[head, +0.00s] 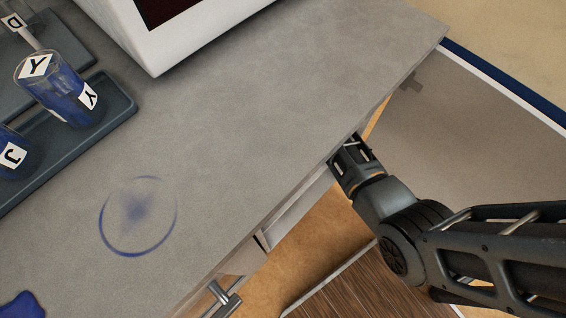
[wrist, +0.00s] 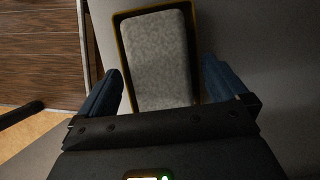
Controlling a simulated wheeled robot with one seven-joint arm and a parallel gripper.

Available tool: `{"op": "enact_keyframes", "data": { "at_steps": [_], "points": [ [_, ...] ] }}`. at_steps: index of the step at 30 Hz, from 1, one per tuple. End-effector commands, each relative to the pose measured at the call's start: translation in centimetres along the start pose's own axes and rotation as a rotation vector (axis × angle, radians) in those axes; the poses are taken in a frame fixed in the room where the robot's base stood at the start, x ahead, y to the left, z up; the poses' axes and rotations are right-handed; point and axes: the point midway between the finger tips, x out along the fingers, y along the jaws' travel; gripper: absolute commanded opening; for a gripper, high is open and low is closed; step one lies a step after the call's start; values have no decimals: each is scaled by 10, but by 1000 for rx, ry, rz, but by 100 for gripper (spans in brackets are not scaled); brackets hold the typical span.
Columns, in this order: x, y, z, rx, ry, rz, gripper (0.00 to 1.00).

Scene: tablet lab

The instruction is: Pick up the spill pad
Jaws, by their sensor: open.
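The spill pad looks to be the pale grey, speckled block (wrist: 158,58) in the wrist view. It lies in a dark shallow holder with a yellow rim (wrist: 121,48). My gripper (wrist: 162,70) is open, with one blue finger on each side of the holder. No finger clearly touches the pad, and the gap in depth is hard to judge. In the head view my gripper (head: 350,152) is at the front edge of the grey bench, its tips partly hidden by that edge. The pad does not show in the head view.
The bench top (head: 250,110) has a blue stain ring (head: 138,216). Labelled beakers of blue liquid (head: 62,88) stand in a dark tray (head: 118,105) at left. A white device (head: 185,35) is at the back. A blue item (head: 22,306) lies bottom left. A metal handle (head: 226,298) juts out below the bench edge.

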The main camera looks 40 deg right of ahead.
Motion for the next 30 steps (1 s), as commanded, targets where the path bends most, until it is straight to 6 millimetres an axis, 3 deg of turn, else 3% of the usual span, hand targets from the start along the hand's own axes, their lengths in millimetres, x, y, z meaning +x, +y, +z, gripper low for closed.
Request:
{"op": "enact_keyframes", "data": {
  "at_steps": [2,19,30],
  "points": [
    [0,0,0,0,0,0,95],
    [0,0,0,0,0,0,41],
    [-5,0,2,0,1,-1,41]
  ]
}}
